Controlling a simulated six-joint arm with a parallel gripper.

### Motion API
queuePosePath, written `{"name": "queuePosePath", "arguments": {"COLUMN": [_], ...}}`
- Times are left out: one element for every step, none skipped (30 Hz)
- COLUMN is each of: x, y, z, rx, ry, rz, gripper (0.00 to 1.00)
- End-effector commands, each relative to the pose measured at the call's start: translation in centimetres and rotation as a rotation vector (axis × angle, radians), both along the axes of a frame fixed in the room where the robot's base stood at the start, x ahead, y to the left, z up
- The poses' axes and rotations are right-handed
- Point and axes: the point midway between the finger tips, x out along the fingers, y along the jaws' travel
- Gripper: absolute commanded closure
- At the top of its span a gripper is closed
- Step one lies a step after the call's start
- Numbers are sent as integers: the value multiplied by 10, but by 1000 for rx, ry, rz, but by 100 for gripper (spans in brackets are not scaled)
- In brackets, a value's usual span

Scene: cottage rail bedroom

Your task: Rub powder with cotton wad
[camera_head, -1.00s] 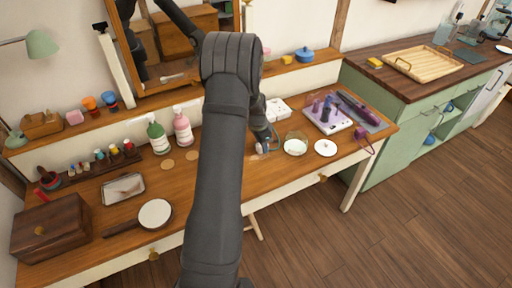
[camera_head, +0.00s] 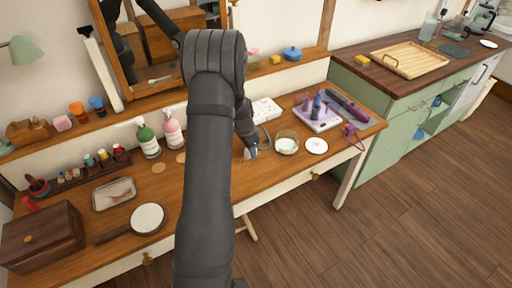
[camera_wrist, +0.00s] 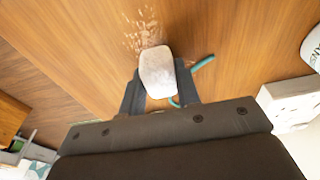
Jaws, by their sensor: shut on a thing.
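My gripper (camera_wrist: 160,92) is shut on a white cotton wad (camera_wrist: 158,70) in the wrist view. The wad sits between the fingers, low over the wooden table; I cannot tell whether it touches the wood. Pale, flaky powder (camera_wrist: 140,34) is scattered on the wood just beyond the wad. In the head view my gripper (camera_head: 249,150) is at the table's front part, left of an open jar with white content (camera_head: 287,145). My arm hides part of the table there.
A teal band (camera_wrist: 203,62) lies beside the wad. A white lid or dish (camera_head: 317,146) is right of the jar. Pump bottles (camera_head: 148,140), a hand mirror (camera_head: 148,218) and a wooden box (camera_head: 40,238) are left of my arm.

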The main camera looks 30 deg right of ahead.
Motion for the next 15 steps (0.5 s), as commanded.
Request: {"name": "queuePosePath", "arguments": {"x": [0, 0, 0, 0, 0, 0, 0, 0, 0, 0, 0, 0, 0, 0, 0], "y": [5, 8, 12, 15, 18, 21, 24, 27, 30, 33, 36, 39, 42, 45, 48], "z": [0, 0, -1, 0, -1, 0, -1, 0, 0, -1, -1, 0, 0, -1, 0], "rx": [1, 1, 2, 1, 2, 1, 2, 2, 2, 2, 1, 1, 1, 2, 1], "ry": [1, 1, 2, 1, 1, 1, 1, 1, 1, 1, 1, 0, 1, 1, 1], "rz": [2, 3, 3, 3, 2, 2, 2, 2, 2, 2, 2, 2, 3, 2, 2], "gripper": [99, 99, 99, 99, 99, 99, 99, 99, 99, 99, 99, 99, 99, 99, 99]}}
